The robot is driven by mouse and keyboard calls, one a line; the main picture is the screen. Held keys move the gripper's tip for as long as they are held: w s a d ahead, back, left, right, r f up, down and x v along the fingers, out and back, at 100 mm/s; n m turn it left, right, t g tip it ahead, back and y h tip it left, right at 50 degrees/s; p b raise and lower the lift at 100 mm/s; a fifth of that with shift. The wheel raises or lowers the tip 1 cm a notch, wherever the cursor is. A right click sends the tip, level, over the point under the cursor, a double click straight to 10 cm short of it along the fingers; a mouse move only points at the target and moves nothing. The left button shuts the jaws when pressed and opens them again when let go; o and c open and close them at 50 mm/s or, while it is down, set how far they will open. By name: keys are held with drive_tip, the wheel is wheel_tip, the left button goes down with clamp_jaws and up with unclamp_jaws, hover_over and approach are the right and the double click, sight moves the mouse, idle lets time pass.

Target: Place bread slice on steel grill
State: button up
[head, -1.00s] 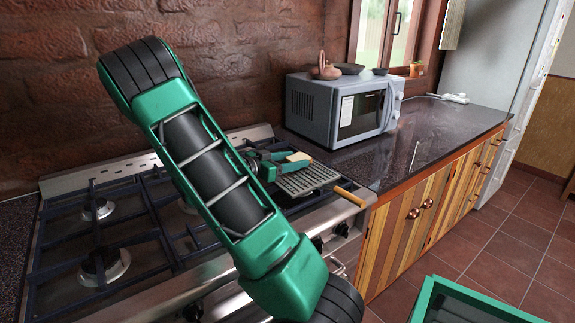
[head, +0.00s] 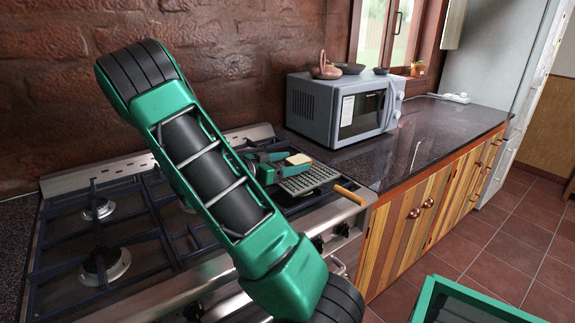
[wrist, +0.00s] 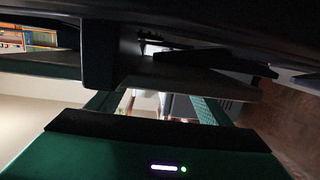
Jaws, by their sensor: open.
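The bread slice (head: 298,159) is a small tan piece over the far part of the steel grill in the head view. The steel grill (head: 318,178) is a dark slotted plate with a wooden handle (head: 350,195), on the right end of the stove. My gripper (head: 286,163) is open, low at the grill's left side, with its green fingers close beside the bread slice. I cannot tell whether they touch it. My arm hides part of the stove left of the grill. The wrist view shows my green fingers (wrist: 155,103) spread apart; the bread is not clear there.
The gas stove (head: 110,235) has blue-black grates and fills the left. A grey microwave (head: 340,108) stands on the dark counter behind the grill, with pots on top. The counter (head: 440,130) to the right is mostly clear. A brick wall (head: 240,60) bounds the back.

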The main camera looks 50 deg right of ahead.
drive_tip(key=v, duration=0.6)
drive_tip(key=shift+a, duration=0.35)
drive_tip(key=shift+s, duration=0.1)
